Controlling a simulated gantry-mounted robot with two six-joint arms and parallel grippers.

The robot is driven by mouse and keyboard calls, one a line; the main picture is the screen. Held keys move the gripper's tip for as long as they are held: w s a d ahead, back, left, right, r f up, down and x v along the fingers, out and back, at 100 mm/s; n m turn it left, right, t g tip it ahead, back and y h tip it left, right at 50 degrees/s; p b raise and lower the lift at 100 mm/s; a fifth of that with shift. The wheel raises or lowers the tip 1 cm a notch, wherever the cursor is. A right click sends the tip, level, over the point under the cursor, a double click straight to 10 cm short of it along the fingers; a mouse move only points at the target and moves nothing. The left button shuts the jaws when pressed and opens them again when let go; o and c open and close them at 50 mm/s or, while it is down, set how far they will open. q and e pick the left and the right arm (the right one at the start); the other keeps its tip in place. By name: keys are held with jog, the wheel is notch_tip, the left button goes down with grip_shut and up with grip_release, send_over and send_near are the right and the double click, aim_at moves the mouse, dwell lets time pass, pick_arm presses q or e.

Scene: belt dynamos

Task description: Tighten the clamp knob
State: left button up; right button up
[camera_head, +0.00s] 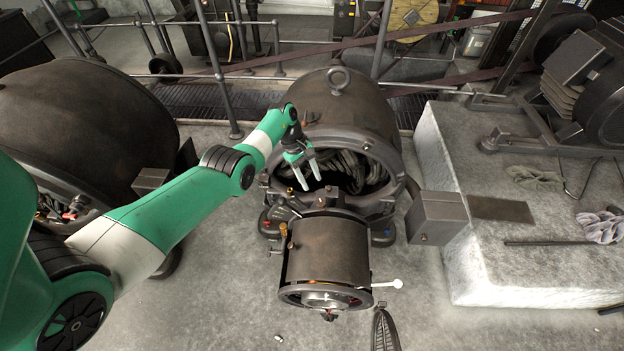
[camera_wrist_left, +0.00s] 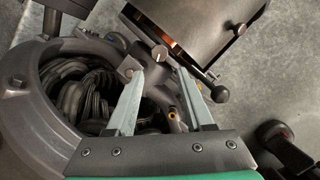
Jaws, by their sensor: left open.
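My left gripper (camera_head: 310,184) is open and empty, its two pale fingers pointing down over the front opening of the middle dynamo (camera_head: 345,110). In the left wrist view the fingertips (camera_wrist_left: 155,72) stand apart, with a small round grey knob (camera_wrist_left: 160,53) on a rod appearing between and just beyond them. A black ball-ended lever (camera_wrist_left: 220,94) lies right of the fingers. I cannot tell for sure which part is the clamp knob. In the head view the brush gear (camera_head: 297,208) sits between the opening and the dark drum (camera_head: 328,250). My right gripper is not in view.
Dark coils (camera_wrist_left: 85,95) fill the dynamo's opening close under the fingers. A pale handle (camera_head: 388,284) sticks out right of the drum. A grey box (camera_head: 437,217) stands beside the stone plinth (camera_head: 520,270). Another dynamo (camera_head: 85,125) stands left, behind my arm. Railings (camera_head: 222,70) run behind.

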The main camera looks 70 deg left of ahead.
aim_at(321, 202)
pick_arm(q)
jog(key=w+d+f+n+b, duration=0.1)
jog(key=f+n, duration=0.2)
jog(key=w+d+f+n+t+y+b, duration=0.1)
jog(key=f+n+b, duration=0.1)
jog(key=f+n, duration=0.1)
jog(key=d+f+n+b, duration=0.1)
jog(key=f+n+b, duration=0.1)
jog(key=f, duration=0.3)
jog(key=shift+w+d+n, duration=0.25)
jog(key=shift+w+n, duration=0.15)
jog(key=shift+n, duration=0.1)
jog(key=shift+r, duration=0.1)
jog(key=shift+t, duration=0.3)
grip_shut()
